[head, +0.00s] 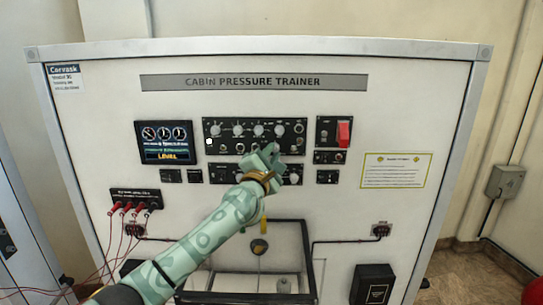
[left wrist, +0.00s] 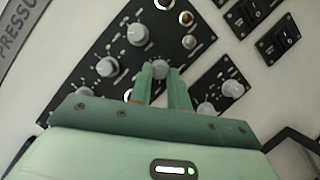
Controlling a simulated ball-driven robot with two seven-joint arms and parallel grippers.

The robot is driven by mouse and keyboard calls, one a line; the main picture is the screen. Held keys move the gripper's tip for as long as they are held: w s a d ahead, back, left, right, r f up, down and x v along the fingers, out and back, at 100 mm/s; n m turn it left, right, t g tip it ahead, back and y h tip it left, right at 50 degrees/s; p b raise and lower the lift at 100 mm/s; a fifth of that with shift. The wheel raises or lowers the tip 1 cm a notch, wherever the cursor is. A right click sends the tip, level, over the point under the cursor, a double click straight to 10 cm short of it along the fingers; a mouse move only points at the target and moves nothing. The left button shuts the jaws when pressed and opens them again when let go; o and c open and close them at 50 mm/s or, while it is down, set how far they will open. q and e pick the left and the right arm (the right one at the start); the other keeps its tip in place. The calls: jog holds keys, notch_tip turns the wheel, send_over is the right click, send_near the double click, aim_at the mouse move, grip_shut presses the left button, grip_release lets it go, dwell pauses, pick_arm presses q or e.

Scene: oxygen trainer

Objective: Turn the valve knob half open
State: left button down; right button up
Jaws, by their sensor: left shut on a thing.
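My left gripper (head: 268,152) reaches up to the lower edge of the upper black control panel (head: 285,127) of the trainer. In the left wrist view, its two green fingers (left wrist: 160,80) are shut on a grey round knob (left wrist: 159,67) in that panel's lower row. The fingers sit on either side of the knob, and its lower part is hidden. The head view hides this knob behind the gripper. The lettering near it is too small to read, so I cannot tell its setting. My right gripper is in neither view.
Other grey knobs (left wrist: 137,34) sit close by on the same panel. A lower panel (left wrist: 218,98) with knobs is just beside the fingers. A red switch (head: 344,132) is to the right and a gauge display (head: 165,142) to the left. Red cables (head: 125,207) hang at lower left.

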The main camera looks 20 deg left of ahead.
pick_arm(q)
jog(key=c, duration=1.3)
grip_release()
jog(key=shift+d, duration=0.1)
jog(key=b+v, duration=0.3)
jog(key=v, duration=1.3)
jog(key=shift+s+f, duration=0.1)
